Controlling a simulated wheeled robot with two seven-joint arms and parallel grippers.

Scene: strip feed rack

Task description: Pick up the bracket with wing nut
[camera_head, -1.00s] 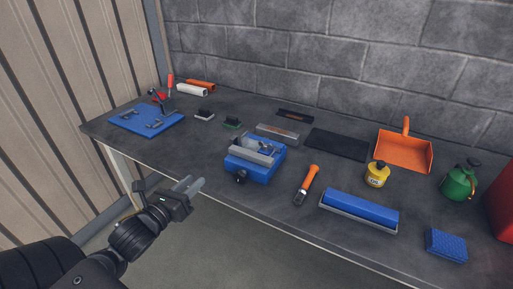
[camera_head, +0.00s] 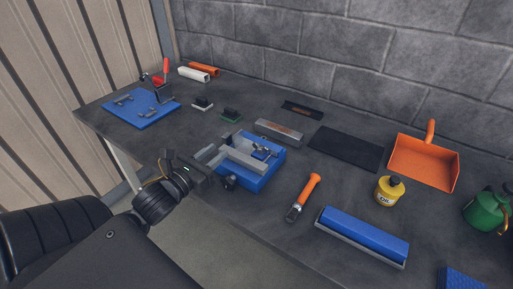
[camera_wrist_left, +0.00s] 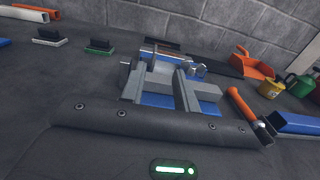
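A small metal piece, which looks like the bracket with wing nut (camera_head: 263,153), sits at the blue-and-grey vise (camera_head: 258,180) near the table's front edge. In the left wrist view its shiny part (camera_wrist_left: 198,69) shows just beyond the right finger. My left gripper (camera_head: 212,154) is at the vise's left side. In the left wrist view its two fingers (camera_wrist_left: 160,82) stand apart, with the vise behind and between them. I see nothing held between them. Whether a finger touches the vise is unclear. My right gripper is out of view.
A blue mat (camera_head: 139,117) with small metal parts lies at the left. A grey block (camera_head: 279,132) and dark mat (camera_head: 345,148) lie behind the vise. An orange-handled tool (camera_head: 305,195), blue roller-like bar (camera_head: 362,235) and yellow container (camera_head: 389,190) are to the right.

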